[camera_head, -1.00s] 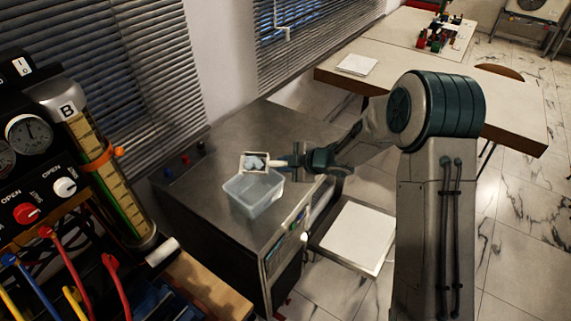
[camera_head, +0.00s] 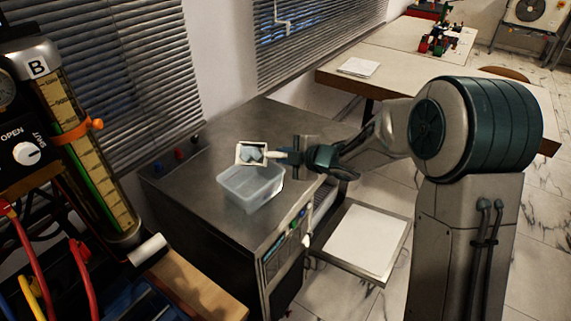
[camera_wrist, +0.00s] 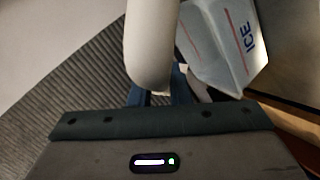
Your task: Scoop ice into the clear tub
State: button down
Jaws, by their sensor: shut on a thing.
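The clear tub (camera_head: 247,197) stands upright on the grey metal cabinet top (camera_head: 215,215). It also shows in the wrist view (camera_wrist: 222,45) with a blue "ICE" label. The scoop (camera_head: 263,162) is pale and square, with bluish-white ice lumps (camera_head: 250,154) in it. It is over the tub's back edge, seemingly above the rim. My gripper (camera_head: 297,157) is shut on the scoop's handle, right of the tub. In the wrist view, the pale handle (camera_wrist: 150,45) stands between the fingers. The tub's contents cannot be made out.
The cabinet front has a panel with buttons (camera_head: 285,250). A white-topped platform (camera_head: 362,240) is beside it at the right. A gauge rig with a yellow column marked B (camera_head: 85,150) stands at the left. Blinds hang behind. A long table (camera_head: 400,70) is farther back.

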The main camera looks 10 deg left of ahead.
jog(key=shift+s+f+n+t+y+b, duration=0.2)
jog(key=shift+f+n+t+y+b, duration=0.7)
jog(key=shift+b, duration=5.85)
jog(key=shift+s+f+n+t+y+b, duration=0.2)
jog(key=shift+f+n+t+y+b, duration=0.7)
jog(key=shift+b, duration=5.8)
jog(key=shift+s+r+n+t+b, duration=0.1)
jog(key=shift+r+n+t+b, duration=0.4)
jog(key=shift+b, duration=0.8)
